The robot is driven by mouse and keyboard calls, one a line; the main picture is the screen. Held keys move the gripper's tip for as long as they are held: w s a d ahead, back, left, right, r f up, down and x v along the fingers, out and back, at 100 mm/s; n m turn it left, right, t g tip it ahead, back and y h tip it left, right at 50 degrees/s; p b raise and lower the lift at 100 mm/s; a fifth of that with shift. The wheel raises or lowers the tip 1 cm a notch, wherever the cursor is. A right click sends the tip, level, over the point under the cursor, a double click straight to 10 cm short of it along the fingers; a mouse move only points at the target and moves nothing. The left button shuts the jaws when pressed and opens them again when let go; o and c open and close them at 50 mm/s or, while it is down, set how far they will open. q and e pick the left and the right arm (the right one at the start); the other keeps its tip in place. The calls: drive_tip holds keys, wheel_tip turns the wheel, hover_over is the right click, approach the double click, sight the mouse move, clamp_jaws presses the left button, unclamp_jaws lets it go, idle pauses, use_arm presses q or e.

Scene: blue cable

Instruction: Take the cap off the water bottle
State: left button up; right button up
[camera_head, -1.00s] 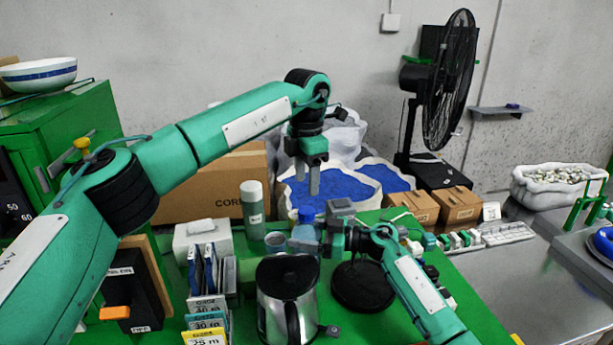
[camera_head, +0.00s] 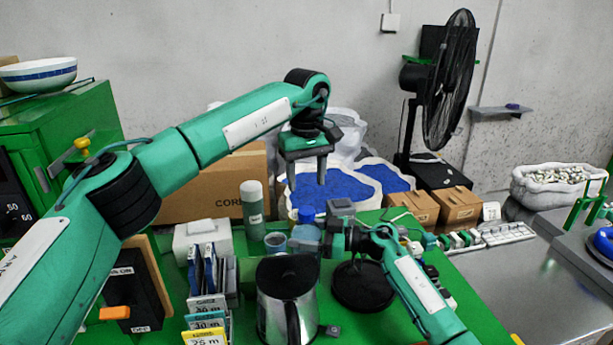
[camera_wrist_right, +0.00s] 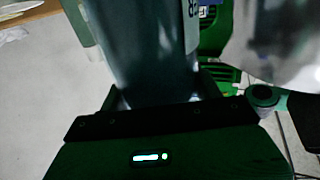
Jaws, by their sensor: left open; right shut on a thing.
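The water bottle (camera_head: 304,232) stands upright on the green table, with its blue cap (camera_head: 306,213) on top. My right gripper (camera_head: 308,243) comes in from the right and is shut on the bottle's body, below the cap. In the right wrist view the bottle (camera_wrist_right: 150,45) is a dark bluish cylinder between the fingers, with part of a white label at its edge. My left gripper (camera_head: 307,180) is open and empty, pointing down above the cap and apart from it. The gripper and wrist partly hide the bottle's lower part.
A metal kettle (camera_head: 287,305) with a black lid stands in front of the bottle. A green-grey tumbler (camera_head: 253,205) and a small can (camera_head: 275,242) stand to the left. A round black disc (camera_head: 362,288) lies to the right. Blue-filled sacks (camera_head: 345,185) are behind.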

sight(306, 210)
use_arm(q)
drive_tip(key=shift+m, duration=1.1)
drive_tip(key=shift+f, duration=0.2)
wheel_tip(306, 210, down, 8)
drive_tip(key=shift+r, duration=0.2)
